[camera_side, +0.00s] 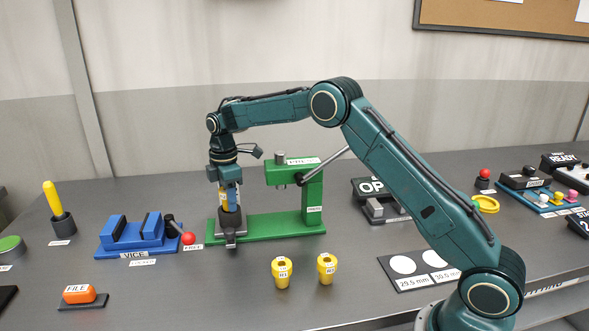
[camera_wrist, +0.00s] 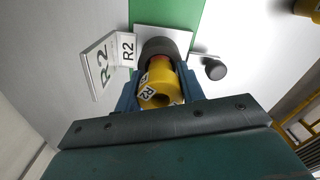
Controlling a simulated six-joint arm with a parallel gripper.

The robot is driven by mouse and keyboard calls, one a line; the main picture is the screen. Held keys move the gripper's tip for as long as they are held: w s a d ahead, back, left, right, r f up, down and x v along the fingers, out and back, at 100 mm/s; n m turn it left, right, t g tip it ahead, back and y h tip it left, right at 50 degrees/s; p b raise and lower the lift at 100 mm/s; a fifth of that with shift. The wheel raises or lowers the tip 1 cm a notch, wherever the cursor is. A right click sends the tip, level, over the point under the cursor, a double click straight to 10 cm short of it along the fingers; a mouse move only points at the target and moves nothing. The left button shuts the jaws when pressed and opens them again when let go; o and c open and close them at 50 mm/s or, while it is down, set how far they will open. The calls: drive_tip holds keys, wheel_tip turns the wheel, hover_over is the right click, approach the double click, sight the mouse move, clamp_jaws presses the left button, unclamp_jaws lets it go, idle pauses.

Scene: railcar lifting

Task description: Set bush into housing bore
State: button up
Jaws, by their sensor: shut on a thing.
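My gripper (camera_side: 229,200) points straight down and is shut on a yellow bush (camera_wrist: 160,86) with a white label that seems to read R2 or B2. In the side view only slivers of that bush show between the blue fingers. A dark round housing (camera_side: 231,221) stands directly below the fingers at the left end of the green press base (camera_side: 278,228). The housing also shows in the wrist view (camera_wrist: 163,46), just beyond the bush, with a reddish patch between them. The bore is hidden, so I cannot tell whether the bush's lower end has entered it.
Two other yellow bushes (camera_side: 282,272) (camera_side: 326,268) stand in front of the press. The green press column (camera_side: 313,195) rises right of my gripper. A blue vice (camera_side: 133,235) with a red-knobbed handle (camera_side: 188,238) is at left. A gauge card (camera_side: 412,285) lies at right.

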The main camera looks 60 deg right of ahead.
drive_tip(key=shift+f, duration=0.35)
drive_tip(key=o, duration=1.2)
drive_tip(key=shift+f, duration=0.1)
drive_tip(key=shift+c, duration=0.2)
wheel_tip(320, 180, up, 13)
drive_tip(key=shift+f, duration=0.15)
drive_tip(key=shift+r, duration=0.55)
